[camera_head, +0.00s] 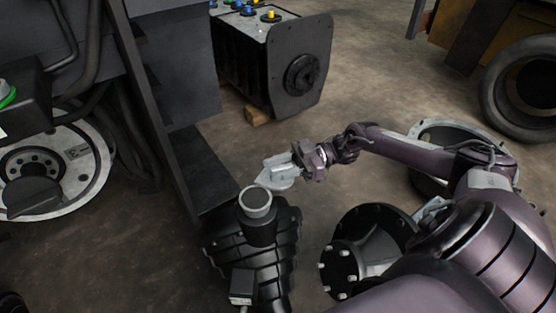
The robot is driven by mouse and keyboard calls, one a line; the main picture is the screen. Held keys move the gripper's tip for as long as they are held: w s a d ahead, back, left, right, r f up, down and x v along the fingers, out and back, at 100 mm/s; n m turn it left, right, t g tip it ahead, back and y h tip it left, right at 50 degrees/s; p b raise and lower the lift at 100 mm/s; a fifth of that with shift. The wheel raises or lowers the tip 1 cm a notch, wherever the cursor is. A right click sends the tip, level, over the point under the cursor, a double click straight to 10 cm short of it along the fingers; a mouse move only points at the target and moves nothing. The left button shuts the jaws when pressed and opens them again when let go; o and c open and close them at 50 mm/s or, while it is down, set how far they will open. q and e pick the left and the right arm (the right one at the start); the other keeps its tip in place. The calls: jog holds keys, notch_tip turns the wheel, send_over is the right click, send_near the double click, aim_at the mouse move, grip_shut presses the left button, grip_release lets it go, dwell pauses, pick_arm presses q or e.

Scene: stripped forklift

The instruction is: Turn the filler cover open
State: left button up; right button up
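What looks like the filler cover (256,199) is a light grey round cap with a pale rim. It sits on top of a short black neck (260,230) on a ribbed black housing, in the lower middle of the head view. My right gripper (268,181) comes in from the right, its pale grey fingers just behind and above the cap. The fingertips look close to the cap's far edge; I cannot tell whether they touch it. The finger gap is too small and overlapped to read. My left gripper is not in view.
A dark frame wall (165,120) stands left of the housing. A black flanged hub (365,250) with bolts lies right of it, below my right arm. A black box unit (285,65) with coloured caps stands behind. Open floor lies between.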

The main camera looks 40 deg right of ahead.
jog(key=shift+d, duration=0.1)
jog(key=b+v, duration=0.1)
jog(key=v, duration=0.6)
jog(key=shift+s+d, duration=0.15)
jog(key=shift+d, duration=0.1)
